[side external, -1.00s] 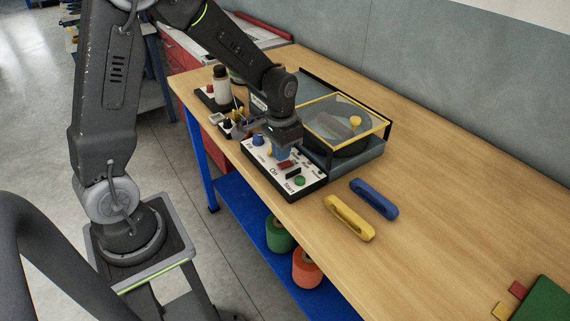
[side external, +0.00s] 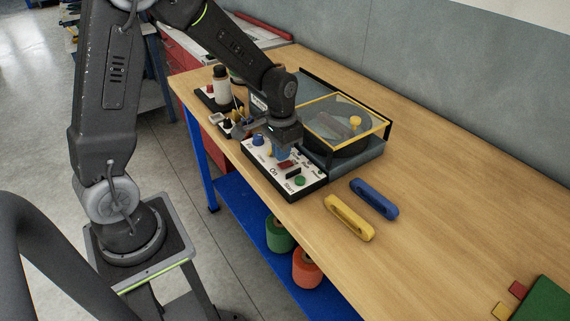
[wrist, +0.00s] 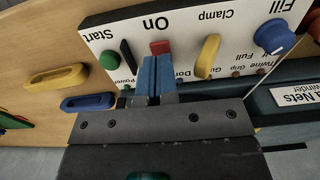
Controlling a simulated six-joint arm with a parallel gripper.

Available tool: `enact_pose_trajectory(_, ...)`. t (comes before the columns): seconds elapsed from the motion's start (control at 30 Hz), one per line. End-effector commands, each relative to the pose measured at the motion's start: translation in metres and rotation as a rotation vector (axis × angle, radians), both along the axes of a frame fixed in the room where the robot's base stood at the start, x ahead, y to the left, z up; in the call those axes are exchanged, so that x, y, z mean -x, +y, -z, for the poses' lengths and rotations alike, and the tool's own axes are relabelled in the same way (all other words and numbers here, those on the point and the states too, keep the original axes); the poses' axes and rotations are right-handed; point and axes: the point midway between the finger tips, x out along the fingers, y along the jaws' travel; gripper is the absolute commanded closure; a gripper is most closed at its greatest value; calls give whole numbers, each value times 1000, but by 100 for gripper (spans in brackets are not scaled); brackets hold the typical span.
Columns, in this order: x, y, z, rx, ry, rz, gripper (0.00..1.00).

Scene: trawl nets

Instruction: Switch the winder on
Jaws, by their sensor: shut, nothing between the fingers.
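The winder's control panel (side external: 262,161) is a white-topped box on the bench. Its red switch, marked On, (wrist: 160,47) lies just beyond my fingertips in the wrist view; it also shows in the side view (side external: 286,164). My gripper (wrist: 156,58) has its two blue fingers shut together with nothing between them. The fingers point at the red switch from close by; I cannot tell whether they touch it. In the side view my gripper (side external: 283,157) is low over the panel. The winder (side external: 350,125), with a yellow-edged clear cover, stands behind the panel.
Near the switch are a black lever (wrist: 128,56), a green Start button (wrist: 109,60), a yellow Clamp lever (wrist: 207,56) and a blue Fill knob (wrist: 274,37). A yellow handle (side external: 349,218) and a blue handle (side external: 374,200) lie right of the panel. The bench's right side is mostly clear.

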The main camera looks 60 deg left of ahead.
Motion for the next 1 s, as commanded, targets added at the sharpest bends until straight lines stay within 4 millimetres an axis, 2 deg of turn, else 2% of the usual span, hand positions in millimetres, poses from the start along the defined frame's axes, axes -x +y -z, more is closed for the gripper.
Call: enact_pose_trajectory(1.0, 0, 0, 8, 0, 1, 0, 100)
